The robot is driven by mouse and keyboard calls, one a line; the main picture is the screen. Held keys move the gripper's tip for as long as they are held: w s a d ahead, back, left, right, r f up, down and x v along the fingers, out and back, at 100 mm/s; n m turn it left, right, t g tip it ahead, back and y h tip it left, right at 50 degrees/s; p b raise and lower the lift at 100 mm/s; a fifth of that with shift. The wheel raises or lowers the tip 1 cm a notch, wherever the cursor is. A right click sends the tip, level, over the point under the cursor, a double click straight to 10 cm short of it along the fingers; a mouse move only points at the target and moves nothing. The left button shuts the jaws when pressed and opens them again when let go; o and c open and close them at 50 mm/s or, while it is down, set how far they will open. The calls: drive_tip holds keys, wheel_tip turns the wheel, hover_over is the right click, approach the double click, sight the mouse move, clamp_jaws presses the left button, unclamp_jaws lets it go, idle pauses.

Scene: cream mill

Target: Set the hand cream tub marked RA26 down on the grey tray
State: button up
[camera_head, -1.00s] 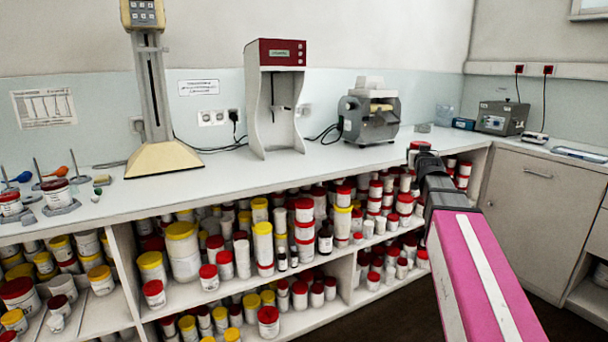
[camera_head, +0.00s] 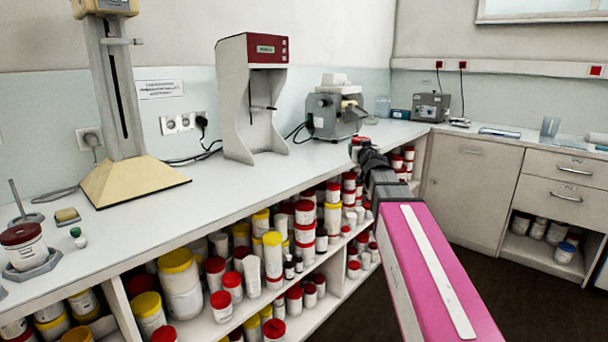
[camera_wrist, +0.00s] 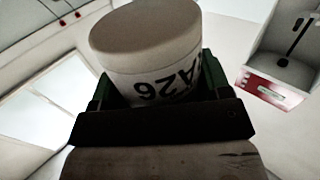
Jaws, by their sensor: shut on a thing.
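The hand cream tub (camera_wrist: 150,50) fills the upper middle of the wrist view. It is pale, with dark letters reading "A26" upside down; the start of the mark is out of sight. My gripper (camera_wrist: 155,100) is shut around it.
The long white counter (camera_head: 225,180) carries a beige-based column machine (camera_head: 135,180), a red-topped stand (camera_head: 252,100) and a grey mill (camera_head: 335,110). Shelves of several red- and yellow-lidded tubs lie below. Drawers (camera_head: 565,180) and dark open floor are at right.

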drive_tip(key=s+a+r+n+g+y, duration=0.2)
drive_tip(key=a+n+y, duration=0.15)
drive_tip(key=a, duration=0.45)
drive_tip(key=s+a+r+n+g+y, duration=0.25)
drive_tip(key=a+y, duration=0.25)
drive_tip(key=a, duration=0.3)
drive_tip(key=s+a+r+n+g+y, duration=0.1)
drive_tip(key=s+a+n+g+y, duration=0.25)
drive_tip(key=a, duration=0.35)
drive_tip(key=shift+t, duration=0.5)
drive_tip(key=w+d+f, duration=0.1)
drive_tip(key=w+f, duration=0.1)
drive_tip(key=w, duration=0.2)
drive_tip(key=w+d+f, duration=0.1)
drive_tip(key=w+f, duration=0.1)
drive_tip(key=w, duration=0.1)
drive_tip(key=w+d+f, duration=0.1)
drive_tip(key=w+f, duration=0.1)
drive_tip(key=w, duration=0.2)
drive_tip(key=shift+w+d+f, duration=0.2)
drive_tip(key=shift+w+f, duration=0.1)
drive_tip(key=shift+f, duration=2.15)
drive_tip(key=o, duration=0.6)
drive_tip(key=shift+f, duration=0.15)
drive_tip(key=o, duration=0.4)
